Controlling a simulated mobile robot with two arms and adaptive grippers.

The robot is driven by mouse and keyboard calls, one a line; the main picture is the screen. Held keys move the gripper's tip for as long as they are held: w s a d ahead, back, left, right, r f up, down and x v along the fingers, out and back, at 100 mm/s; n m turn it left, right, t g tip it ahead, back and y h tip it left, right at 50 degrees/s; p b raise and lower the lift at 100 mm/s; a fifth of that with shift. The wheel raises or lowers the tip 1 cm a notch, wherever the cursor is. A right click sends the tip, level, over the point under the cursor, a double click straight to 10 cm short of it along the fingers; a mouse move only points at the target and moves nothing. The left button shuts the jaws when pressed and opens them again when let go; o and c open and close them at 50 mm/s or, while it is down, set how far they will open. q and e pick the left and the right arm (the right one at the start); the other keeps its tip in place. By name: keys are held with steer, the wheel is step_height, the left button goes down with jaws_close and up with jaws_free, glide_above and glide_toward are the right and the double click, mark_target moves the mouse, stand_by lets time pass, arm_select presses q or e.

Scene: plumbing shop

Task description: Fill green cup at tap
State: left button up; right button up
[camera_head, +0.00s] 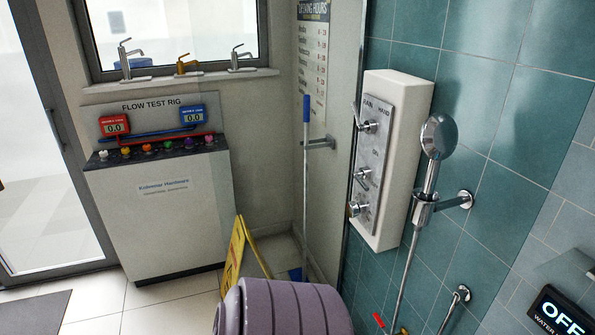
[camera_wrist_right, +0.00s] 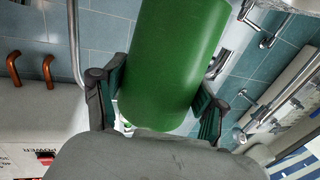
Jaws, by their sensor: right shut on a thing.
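The green cup (camera_wrist_right: 175,60) fills the upper middle of the right wrist view. My right gripper (camera_wrist_right: 157,112) is shut on it, with one dark finger against each side. The cup's opening and inside are hidden, so I cannot tell what it holds. Neither the cup nor my right gripper shows in the head view. Three taps stand on the window sill in the head view: a chrome one (camera_head: 128,62), a brass-coloured one (camera_head: 184,66) and another chrome one (camera_head: 239,60). A red handle (camera_head: 379,321) shows at the bottom edge. My left gripper is not in view.
A flow test rig (camera_head: 165,215) stands below the window. A yellow folding sign (camera_head: 235,252) and a blue-handled pole (camera_head: 306,150) are in the corner. A shower panel (camera_head: 378,160) and hand shower (camera_head: 437,137) project from the tiled wall. A display reading OFF (camera_head: 557,314) is bottom right.

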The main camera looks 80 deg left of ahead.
steer(key=shift+r, duration=2.95)
